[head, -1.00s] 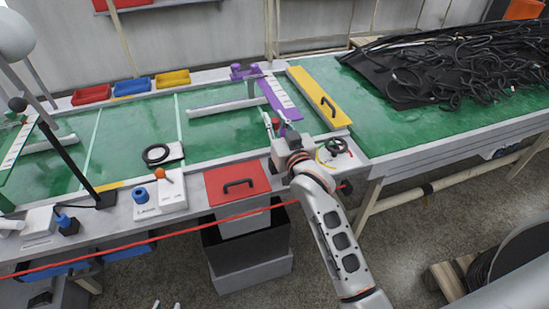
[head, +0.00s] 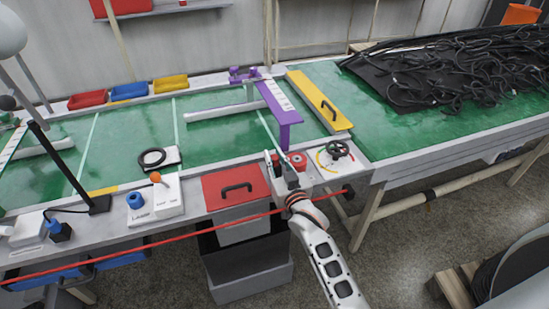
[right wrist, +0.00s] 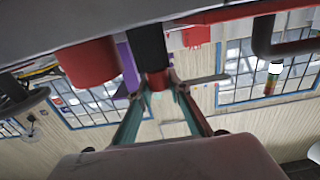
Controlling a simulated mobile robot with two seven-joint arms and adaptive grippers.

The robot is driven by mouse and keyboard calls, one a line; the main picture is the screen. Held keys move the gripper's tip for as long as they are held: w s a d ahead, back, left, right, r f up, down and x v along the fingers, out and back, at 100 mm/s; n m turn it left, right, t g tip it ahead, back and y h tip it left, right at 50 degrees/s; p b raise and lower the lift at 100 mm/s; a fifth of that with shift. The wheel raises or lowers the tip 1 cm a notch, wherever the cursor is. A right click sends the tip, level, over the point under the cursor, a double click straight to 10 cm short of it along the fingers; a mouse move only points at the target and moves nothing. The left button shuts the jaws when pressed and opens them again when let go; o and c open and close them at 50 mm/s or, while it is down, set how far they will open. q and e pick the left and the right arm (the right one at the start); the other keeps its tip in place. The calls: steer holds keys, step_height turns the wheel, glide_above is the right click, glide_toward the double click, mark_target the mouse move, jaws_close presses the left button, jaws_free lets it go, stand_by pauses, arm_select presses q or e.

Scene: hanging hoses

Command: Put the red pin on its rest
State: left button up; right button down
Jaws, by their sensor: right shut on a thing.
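My right gripper (head: 276,156) is at the front edge of the bench, right of the red lid. It also shows in the right wrist view (right wrist: 153,88), where its fingers are closed around the lower end of the red pin (right wrist: 157,78). The pin has a red end at the fingertips and a black part beyond it. In the head view the pin is too small and covered to make out clearly. A red round knob (head: 298,159) stands just right of the gripper; I cannot tell which part is the pin's rest. My left gripper is out of view.
A red lid (head: 236,187) with a black handle lies left of the gripper. A black handwheel (head: 336,150) is to the right. A purple stand (head: 286,118) and yellow panel (head: 318,98) are behind. A red line (head: 160,243) crosses in front.

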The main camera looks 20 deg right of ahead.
steer(key=shift+f, duration=0.2)
steer(key=c, duration=1.9)
jaws_free()
steer(key=shift+s+r, duration=0.1)
steer(key=shift+r, duration=0.25)
steer(key=s, duration=1.2)
steer(key=s+f+n+g, duration=0.1)
steer(key=s+f+g, duration=0.1)
steer(key=s+f, duration=0.4)
steer(key=s+f+n+g+y, duration=0.1)
steer(key=s+f+g, duration=0.2)
steer(key=s+f, duration=0.4)
steer(key=s+f+n+g+y, duration=0.1)
steer(key=s+f+n+g, duration=0.1)
steer(key=s+f, duration=0.4)
steer(key=shift+s+d+f+p, duration=0.15)
steer(key=shift+s+p, duration=0.05)
steer(key=shift+s, duration=0.25)
steer(key=shift+s+d+f+p, duration=0.1)
steer(key=shift+s+f+p, duration=0.1)
steer(key=shift+s, duration=0.2)
